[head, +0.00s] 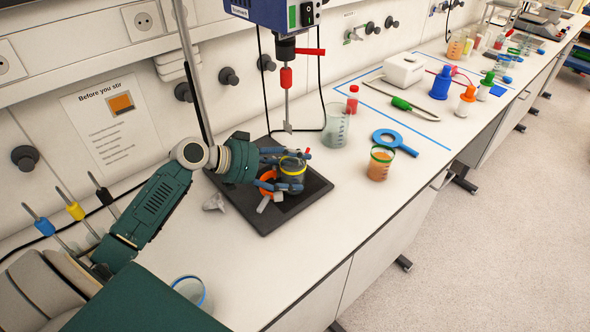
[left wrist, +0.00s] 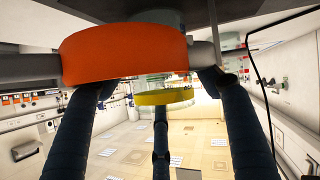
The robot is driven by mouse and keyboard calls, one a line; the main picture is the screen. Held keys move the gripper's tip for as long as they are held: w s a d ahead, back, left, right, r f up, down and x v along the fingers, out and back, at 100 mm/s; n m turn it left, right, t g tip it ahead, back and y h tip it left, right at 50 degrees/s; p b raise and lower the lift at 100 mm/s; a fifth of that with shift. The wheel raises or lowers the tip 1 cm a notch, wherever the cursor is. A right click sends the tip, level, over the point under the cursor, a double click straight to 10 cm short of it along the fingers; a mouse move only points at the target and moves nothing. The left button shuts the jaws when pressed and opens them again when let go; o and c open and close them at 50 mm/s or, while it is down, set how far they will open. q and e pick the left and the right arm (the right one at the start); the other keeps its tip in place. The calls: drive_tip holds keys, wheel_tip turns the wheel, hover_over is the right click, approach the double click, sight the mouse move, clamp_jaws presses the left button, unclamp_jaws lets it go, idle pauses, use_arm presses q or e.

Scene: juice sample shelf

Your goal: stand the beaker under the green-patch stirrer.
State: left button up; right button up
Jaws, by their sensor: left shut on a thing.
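The overhead stirrer (head: 270,14) has a blue housing with a green patch (head: 292,16). Its shaft (head: 287,100) hangs over the rear of a black base plate (head: 300,200). My left gripper (head: 284,174) is shut on a clear beaker with a yellow rim (head: 293,165), low over the plate and in front of the shaft. Whether the beaker touches the plate is unclear. An orange ring (head: 267,183) with grey parts sits close beside the beaker. In the left wrist view, the orange ring (left wrist: 125,52) hides part of the yellow-rimmed beaker (left wrist: 165,95). My right gripper is not in view.
A clear beaker (head: 335,128) stands right of the plate, near a red bottle (head: 352,98). A beaker of orange liquid (head: 380,163) and a blue ring tool (head: 395,141) lie farther right. A blue-rimmed vessel (head: 189,289) stands at the front left. The bench front-centre is clear.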

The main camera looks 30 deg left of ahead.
sight(285, 165)
use_arm(q)
drive_tip(key=shift+w+a+b, duration=0.15)
drive_tip(key=shift+a+b, duration=0.05)
drive_tip(key=shift+a, duration=0.35)
drive_tip(key=shift+w+a+b, duration=0.15)
drive_tip(key=shift+a+b, duration=0.05)
drive_tip(key=shift+a, duration=0.35)
drive_tip(key=o, duration=1.5)
drive_tip(key=shift+w+a+f+y, duration=0.2)
drive_tip(key=shift+a+f+y, duration=0.1)
drive_tip(key=shift+a+f, duration=0.1)
drive_tip(key=shift+s+a+f, duration=0.15)
drive_tip(key=shift+f, duration=0.05)
drive_tip(key=shift+s+f, duration=0.1)
drive_tip(key=shift+f, duration=0.05)
drive_tip(key=v, duration=1.2)
drive_tip(key=shift+r, duration=0.35)
